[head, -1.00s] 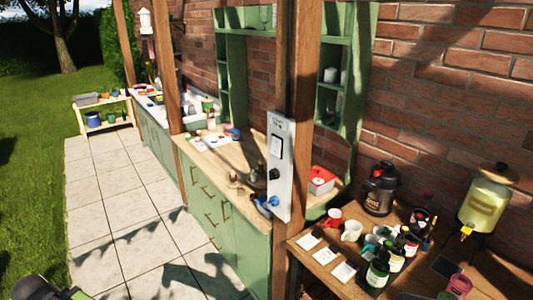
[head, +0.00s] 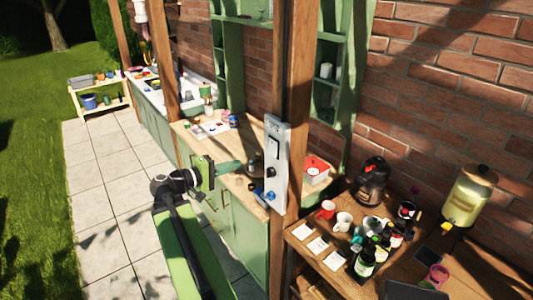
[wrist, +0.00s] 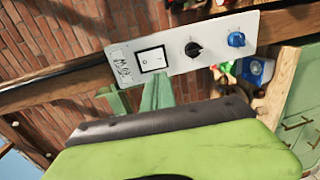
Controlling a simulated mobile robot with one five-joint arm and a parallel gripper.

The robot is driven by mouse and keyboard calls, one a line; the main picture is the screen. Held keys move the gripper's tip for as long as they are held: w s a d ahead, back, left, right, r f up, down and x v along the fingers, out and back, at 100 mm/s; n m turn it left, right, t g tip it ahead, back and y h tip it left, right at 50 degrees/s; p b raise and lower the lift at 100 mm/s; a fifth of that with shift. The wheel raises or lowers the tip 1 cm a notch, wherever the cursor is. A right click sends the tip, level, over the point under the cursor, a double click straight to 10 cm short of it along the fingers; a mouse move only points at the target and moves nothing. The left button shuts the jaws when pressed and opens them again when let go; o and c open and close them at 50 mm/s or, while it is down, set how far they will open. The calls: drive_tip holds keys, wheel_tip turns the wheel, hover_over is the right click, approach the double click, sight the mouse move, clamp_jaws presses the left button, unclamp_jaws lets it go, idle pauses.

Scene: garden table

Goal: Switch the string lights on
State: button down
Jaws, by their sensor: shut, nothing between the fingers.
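A white control panel (head: 276,160) is mounted on a wooden post. It carries a black-framed white rocker switch (head: 274,146), a black knob (head: 271,172) and a blue knob (head: 270,195). In the wrist view the panel (wrist: 215,43) lies sideways, with the rocker (wrist: 151,59) left of the black knob (wrist: 193,49) and the blue knob (wrist: 236,39). My gripper (head: 240,167) is shut and empty, pointing right towards the panel from its left. In the wrist view its green fingers (wrist: 157,94) show just below the rocker; contact cannot be told. The string lights are not identifiable.
The wooden post (head: 297,100) backs the panel. Left of it is a green cabinet counter (head: 244,235) with small items. Right of it is a wooden table (head: 312,262) with cups, bottles and a drink dispenser (head: 468,198). Paving lies at left.

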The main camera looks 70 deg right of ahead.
sight(272, 154)
drive_tip(key=b+x, duration=0.1)
drive_tip(key=x, duration=1.3)
drive_tip(key=shift+b, duration=0.35)
drive_tip(key=shift+s+d+f+b, duration=0.1)
drive_tip(key=shift+s+f+b, duration=0.1)
drive_tip(key=shift+b, duration=0.1)
drive_tip(key=shift+w+r, duration=0.15)
drive_tip(key=f+b+v, duration=0.1)
drive_tip(key=f+v, duration=0.2)
drive_tip(key=v, duration=1)
drive_tip(key=shift+w+a, duration=0.2)
drive_tip(key=shift+a, duration=0.25)
drive_tip(key=shift+f, duration=0.15)
